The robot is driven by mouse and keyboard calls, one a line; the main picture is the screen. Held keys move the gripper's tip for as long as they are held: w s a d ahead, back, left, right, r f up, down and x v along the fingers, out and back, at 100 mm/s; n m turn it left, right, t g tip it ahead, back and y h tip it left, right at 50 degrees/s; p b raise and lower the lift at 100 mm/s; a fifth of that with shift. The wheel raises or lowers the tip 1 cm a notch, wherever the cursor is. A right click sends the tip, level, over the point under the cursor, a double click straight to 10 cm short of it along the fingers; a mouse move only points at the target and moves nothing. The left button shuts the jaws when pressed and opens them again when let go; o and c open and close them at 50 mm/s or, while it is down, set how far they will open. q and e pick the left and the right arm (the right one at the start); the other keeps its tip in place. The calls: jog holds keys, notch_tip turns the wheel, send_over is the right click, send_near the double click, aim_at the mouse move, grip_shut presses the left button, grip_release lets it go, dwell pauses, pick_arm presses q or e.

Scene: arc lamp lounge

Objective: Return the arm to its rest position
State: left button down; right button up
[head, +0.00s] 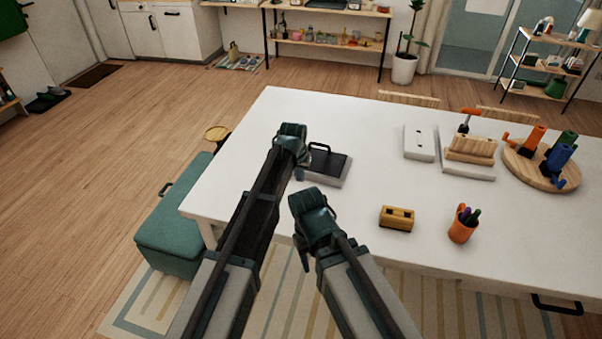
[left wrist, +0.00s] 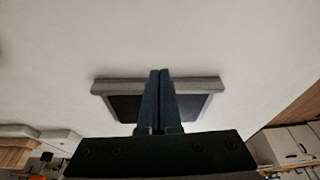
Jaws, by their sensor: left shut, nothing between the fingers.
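My left gripper (head: 299,174) is over the white table, beside the left edge of a grey box with a dark top and a black handle (head: 333,163). In the left wrist view the two fingers of my left gripper (left wrist: 160,72) are together with nothing between them. They cover the middle of the grey box (left wrist: 205,84) there; whether they touch it I cannot tell. My right gripper (head: 304,262) hangs at the table's front edge, its fingers mostly hidden by its own wrist.
The white table (head: 300,105) holds a yellow block (head: 397,218), an orange pen cup (head: 463,224), a white plate with holes (head: 419,142), a wooden block (head: 470,150) and a round wooden board (head: 520,172) with coloured pieces. A green bench (head: 180,235) stands left.

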pick_arm(q)
jog(key=p+v, duration=0.3)
jog(key=v, duration=0.1)
jog(key=shift+s+r, duration=0.1)
jog(key=shift+r, duration=0.25)
jog(key=shift+a, duration=0.1)
